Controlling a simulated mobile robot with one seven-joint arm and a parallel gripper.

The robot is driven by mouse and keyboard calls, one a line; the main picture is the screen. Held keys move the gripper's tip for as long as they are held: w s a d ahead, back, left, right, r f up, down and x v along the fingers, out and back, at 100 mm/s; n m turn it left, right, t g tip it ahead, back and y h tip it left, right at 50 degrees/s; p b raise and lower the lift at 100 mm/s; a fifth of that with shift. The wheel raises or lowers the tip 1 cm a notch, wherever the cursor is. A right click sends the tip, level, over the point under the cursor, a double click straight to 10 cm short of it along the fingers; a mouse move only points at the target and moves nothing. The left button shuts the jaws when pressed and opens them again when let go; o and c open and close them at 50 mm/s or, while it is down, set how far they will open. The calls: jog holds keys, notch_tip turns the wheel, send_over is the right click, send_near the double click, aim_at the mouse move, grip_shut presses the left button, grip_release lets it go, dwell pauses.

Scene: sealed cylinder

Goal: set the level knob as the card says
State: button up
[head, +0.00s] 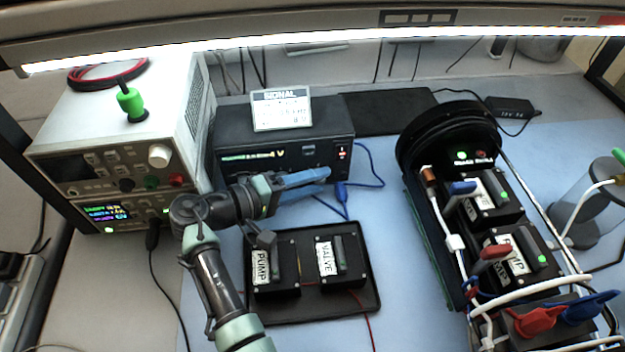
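A pale card (282,108) headed SIGNAL stands on top of a black instrument box (232,130) at the back centre. Its smaller lines are too small to read surely. The box's front has a small lit green and yellow display (262,155) and a small lit red mark at the right. My gripper (326,180), with blue fingers, reaches from the left across the lower front of this box. The fingers cover part of the panel, and I cannot make out the level knob. Whether the fingers are apart or closed on something is unclear.
A white power supply (120,140) stands left, with a green-handled tool on top. A black tray (312,318) holds PUMP and VALVE boxes below my gripper. A large open black cylinder assembly (425,240) with modules fills the right. A blue cable (368,182) runs beside the box.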

grip_shut()
jog(key=shift+r+p, duration=0.15)
jog(key=shift+p, duration=0.25)
jog(key=shift+r+m+g+y+p, duration=0.3)
jog(key=shift+r+m+y+p, duration=0.1)
jog(key=shift+y+p, duration=0.7)
jog(key=y+p, duration=0.1)
jog(key=p, duration=0.2)
jog(key=shift+d+r+m+g+y, duration=0.15)
jog(key=shift+m+g+y, duration=0.15)
jog(key=shift+g+y, duration=0.1)
jog(key=y+p, duration=0.1)
jog(key=p, duration=0.1)
jog(key=g+y+p, duration=0.1)
jog(key=y+p, duration=0.1)
jog(key=p, duration=0.1)
jog(key=shift+d+m+y, duration=0.2)
jog(key=shift+m+y, duration=0.1)
jog(key=shift+m, duration=0.1)
jog(key=shift+w+y+p, duration=0.1)
jog(key=shift+y+p, duration=0.5)
jog(key=shift+y, duration=0.1)
jog(key=shift+g, duration=0.3)
